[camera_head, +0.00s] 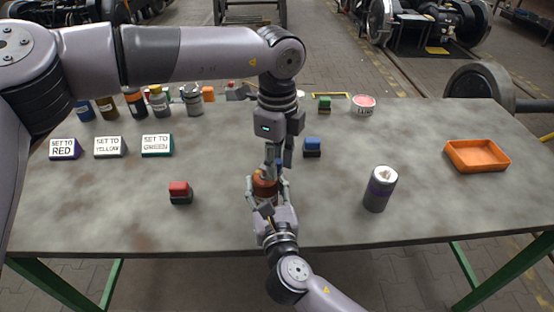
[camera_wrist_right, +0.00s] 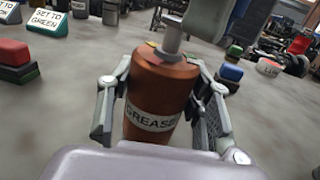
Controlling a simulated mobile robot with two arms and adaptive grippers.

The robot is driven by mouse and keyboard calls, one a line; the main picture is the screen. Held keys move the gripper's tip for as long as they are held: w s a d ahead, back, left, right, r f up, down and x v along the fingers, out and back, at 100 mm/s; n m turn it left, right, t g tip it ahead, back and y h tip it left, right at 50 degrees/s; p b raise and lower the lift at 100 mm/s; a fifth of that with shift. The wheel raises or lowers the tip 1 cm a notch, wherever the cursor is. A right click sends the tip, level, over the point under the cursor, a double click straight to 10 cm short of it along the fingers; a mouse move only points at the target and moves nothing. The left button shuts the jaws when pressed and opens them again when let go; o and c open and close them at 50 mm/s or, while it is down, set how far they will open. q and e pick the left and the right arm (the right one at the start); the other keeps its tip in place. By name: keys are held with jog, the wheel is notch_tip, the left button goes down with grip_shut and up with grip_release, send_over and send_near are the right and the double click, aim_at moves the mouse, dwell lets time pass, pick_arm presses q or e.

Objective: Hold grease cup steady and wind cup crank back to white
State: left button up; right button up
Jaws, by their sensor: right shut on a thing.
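The copper-brown grease cup (camera_head: 264,187) stands upright near the middle of the table; in the right wrist view its body (camera_wrist_right: 160,95) carries a "GREASE" label. My right gripper (camera_head: 267,193) is shut around the cup's body, with a finger on each side. A grey stem, seemingly part of the crank (camera_wrist_right: 172,38), rises from the cup's top, where small coloured marks show. My left gripper (camera_head: 273,160) points down directly over the cup at the crank. Its fingertips are partly hidden, so its grip is unclear. The crank's pointing direction cannot be made out.
Signs for red (camera_head: 65,149), yellow (camera_head: 110,147) and green (camera_head: 157,145) stand left. A red-topped block (camera_head: 180,192), a blue-topped block (camera_head: 312,147), a grey can (camera_head: 380,189) and an orange tray (camera_head: 477,155) surround the cup. Bottles line the back left.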

pick_arm(q)
grip_shut()
jog(key=shift+w+d+n, duration=0.1)
jog(key=shift+w+n, duration=0.15)
jog(key=shift+n, duration=0.75)
jog(key=shift+w+d+n, duration=0.1)
jog(key=shift+w+n, duration=0.15)
jog(key=shift+n, duration=0.75)
